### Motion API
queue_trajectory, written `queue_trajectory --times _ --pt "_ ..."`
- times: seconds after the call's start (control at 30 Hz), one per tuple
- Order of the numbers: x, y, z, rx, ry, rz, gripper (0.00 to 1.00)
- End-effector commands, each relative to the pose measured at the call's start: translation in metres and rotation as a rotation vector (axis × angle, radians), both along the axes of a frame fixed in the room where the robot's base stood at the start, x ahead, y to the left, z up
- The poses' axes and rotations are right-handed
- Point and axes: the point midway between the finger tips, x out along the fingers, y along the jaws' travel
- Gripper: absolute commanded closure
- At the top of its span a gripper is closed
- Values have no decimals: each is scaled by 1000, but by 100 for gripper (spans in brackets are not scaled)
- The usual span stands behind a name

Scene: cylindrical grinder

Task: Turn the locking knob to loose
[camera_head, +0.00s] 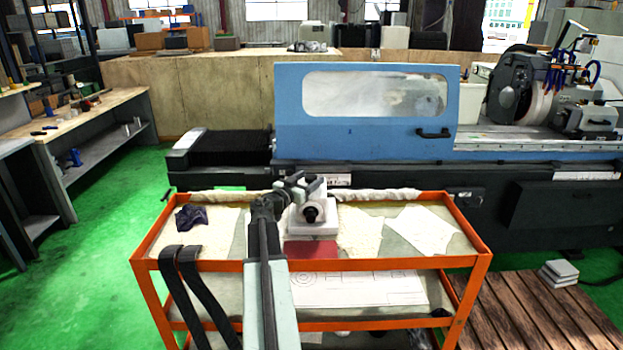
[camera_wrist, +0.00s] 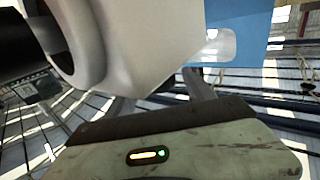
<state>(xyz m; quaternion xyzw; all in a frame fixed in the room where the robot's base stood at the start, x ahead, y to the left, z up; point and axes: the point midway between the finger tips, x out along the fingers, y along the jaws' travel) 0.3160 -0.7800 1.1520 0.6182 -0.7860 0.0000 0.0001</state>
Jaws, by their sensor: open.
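A whitish-grey unit (camera_head: 313,228) with a round black part (camera_head: 310,212) on its front stands on the orange cart, behind the end of my arm. In the wrist view the smooth pale housing (camera_wrist: 150,45) fills the upper middle, very close, with a dark round part (camera_wrist: 50,40) at its left. I cannot tell for sure which part is the locking knob. My gripper (camera_head: 303,184) is open at the top of the unit. In the wrist view one finger shows right of the housing; whether anything lies between the fingers, or touches them, is hidden.
The orange cart (camera_head: 367,262) carries a dark cloth (camera_head: 191,217) and pale sheets. The blue-doored grinder (camera_head: 366,138) stands behind it. A workbench (camera_head: 80,115) is at the left, a wooden pallet (camera_head: 535,312) at the right. Green floor is free at the left.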

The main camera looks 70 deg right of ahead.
Motion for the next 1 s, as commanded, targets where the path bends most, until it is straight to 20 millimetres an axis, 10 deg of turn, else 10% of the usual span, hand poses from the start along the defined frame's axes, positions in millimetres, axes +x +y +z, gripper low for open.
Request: queue_trajectory --times 0.3,0.53,1.0 --pt "-3 -12 0 0 0 0 38" --pt "-3 -12 0 0 0 0 99" --pt "-8 -11 0 1 -1 106 100"
